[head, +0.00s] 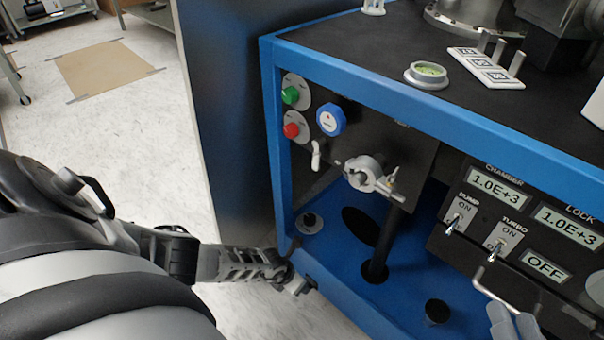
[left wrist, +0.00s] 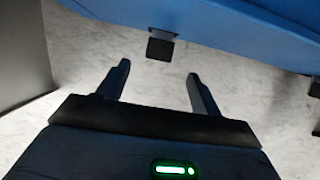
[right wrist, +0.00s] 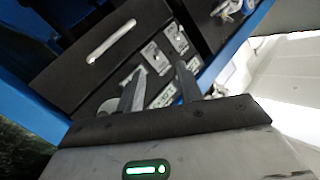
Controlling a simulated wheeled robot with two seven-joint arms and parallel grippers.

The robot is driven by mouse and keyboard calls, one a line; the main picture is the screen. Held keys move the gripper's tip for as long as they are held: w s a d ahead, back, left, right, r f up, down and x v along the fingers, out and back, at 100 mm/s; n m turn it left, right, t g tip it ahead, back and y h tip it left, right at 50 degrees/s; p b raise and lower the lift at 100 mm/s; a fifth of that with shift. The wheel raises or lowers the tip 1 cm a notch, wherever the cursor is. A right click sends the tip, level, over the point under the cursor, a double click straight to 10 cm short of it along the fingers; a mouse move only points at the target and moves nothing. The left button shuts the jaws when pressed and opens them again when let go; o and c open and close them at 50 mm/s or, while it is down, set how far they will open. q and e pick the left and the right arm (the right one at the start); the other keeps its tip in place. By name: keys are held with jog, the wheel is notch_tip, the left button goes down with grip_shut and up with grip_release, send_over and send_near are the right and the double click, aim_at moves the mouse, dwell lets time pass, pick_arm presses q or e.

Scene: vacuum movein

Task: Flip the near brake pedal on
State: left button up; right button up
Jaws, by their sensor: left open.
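A small dark block (left wrist: 160,48), likely the near brake pedal, hangs on a short stem under the lower edge of the blue frame in the left wrist view. My left gripper (left wrist: 160,80) is open and empty, with the block beyond and between its fingertips, apart from them. In the head view my left gripper (head: 287,277) is low by the frame's lower left corner, seen small; the pedal cannot be made out there. My right gripper (head: 514,322) is at the lower right of the head view, near the switch panel. In the right wrist view its fingers (right wrist: 160,78) are apart and empty.
The blue frame (head: 272,130) holds valves, green and red buttons (head: 291,130) and a dark switch panel (head: 470,200) with a metal handle (head: 492,292). A dark cabinet (head: 225,110) stands left of it. The pale floor (head: 140,120) left of this is mostly clear.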

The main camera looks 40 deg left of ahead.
pick_arm(q)
jog(key=b+x, duration=0.6)
jog(key=x, duration=0.1)
jog(key=shift+f, duration=0.15)
jog(key=shift+w+b, duration=0.1)
jog(key=shift+b, duration=0.2)
pick_arm(e)
notch_tip(320, 180, up, 11)
jog(key=n+t+y, duration=0.4)
jog(key=n+y, duration=0.4)
jog(key=n, duration=0.2)
jog(key=shift+w+d+r+n+t, duration=0.15)
jog(key=shift+w+n+t, duration=0.05)
jog(key=shift+n+t, duration=0.1)
pick_arm(q)
jog(key=c, duration=1.4)
jog(key=shift+s+d+f+t, duration=0.1)
jog(key=shift+s+f+t, duration=0.2)
jog(key=shift+f+t, duration=0.2)
jog(key=shift+s+d+f+t, duration=0.25)
jog(key=shift+s+f+t, duration=0.05)
jog(key=shift+f+t, duration=0.25)
jog(key=shift+a+t, duration=0.1)
jog(key=shift+t, duration=0.15)
jog(key=shift+w, duration=0.1)
